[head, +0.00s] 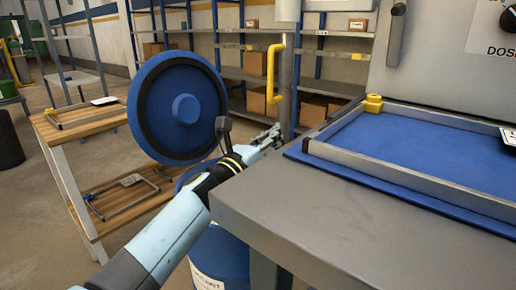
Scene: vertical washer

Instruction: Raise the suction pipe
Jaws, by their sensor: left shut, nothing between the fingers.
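The suction pipe appears to be the upright grey pipe (287,85) with a yellow handle (272,72) on its left side. Its lower end is hidden behind my left gripper and the washer's edge. My left gripper (270,136) is shut and empty. Its fingertips are at the lower part of the pipe in the picture, well below the yellow handle; I cannot tell whether they touch the pipe. A blue drum (220,250) stands below my left arm, partly hidden by it. My right gripper is not in view.
The grey washer edge (330,200) with its blue basin (430,150) fills the right side. A large blue disc (177,108) stands up left of my gripper. A wooden-topped cart (85,123) is further left. Shelves with boxes stand behind.

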